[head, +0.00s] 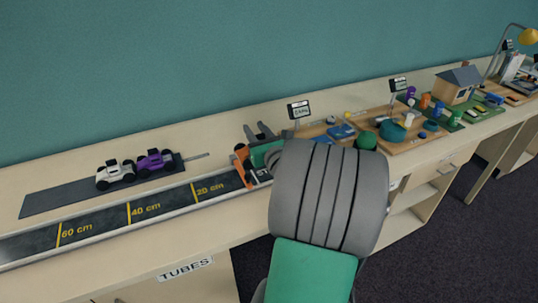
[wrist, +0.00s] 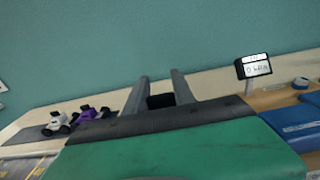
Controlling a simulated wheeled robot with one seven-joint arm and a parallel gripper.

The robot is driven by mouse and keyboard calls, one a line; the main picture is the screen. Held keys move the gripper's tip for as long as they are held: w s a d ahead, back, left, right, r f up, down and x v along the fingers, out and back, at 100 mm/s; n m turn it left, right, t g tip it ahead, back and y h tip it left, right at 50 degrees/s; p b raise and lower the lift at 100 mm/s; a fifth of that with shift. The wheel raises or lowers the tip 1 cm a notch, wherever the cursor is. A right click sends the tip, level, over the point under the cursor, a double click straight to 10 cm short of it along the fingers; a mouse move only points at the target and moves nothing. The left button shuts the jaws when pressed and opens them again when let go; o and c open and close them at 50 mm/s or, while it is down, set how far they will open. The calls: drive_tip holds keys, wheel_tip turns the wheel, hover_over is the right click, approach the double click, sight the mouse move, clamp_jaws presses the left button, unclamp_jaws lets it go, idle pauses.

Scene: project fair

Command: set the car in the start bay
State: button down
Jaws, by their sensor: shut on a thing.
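My gripper (head: 258,129) is above the right end of the track and points toward the wall. In the wrist view its two grey fingers (wrist: 160,78) are shut on the car (wrist: 160,101), of which only a dark part shows between them. My green and grey arm hides the rest, so its color and tilt cannot be told. The start bay (head: 262,175) is at the right end of the track, with white letters partly covered by my arm. An orange bar (head: 243,170) crosses the track at its left edge.
A white car (head: 115,174) and a purple car (head: 155,161) stand on a dark strip (head: 60,198) behind the track (head: 100,222). A small display (head: 298,110) stands behind my gripper. Wooden trays (head: 420,140) with models fill the right side. The track left of the bar is clear.

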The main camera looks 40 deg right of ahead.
drive_tip(key=d+f, duration=0.2)
drive_tip(key=f, duration=0.1)
drive_tip(key=w+d+f+b, duration=0.1)
drive_tip(key=d+f, duration=0.1)
drive_tip(key=f, duration=0.1)
drive_tip(key=w+d+f+b, duration=0.1)
drive_tip(key=d+f, duration=0.1)
drive_tip(key=f, duration=0.2)
drive_tip(key=shift+d, duration=0.35)
drive_tip(key=shift+r, duration=0.15)
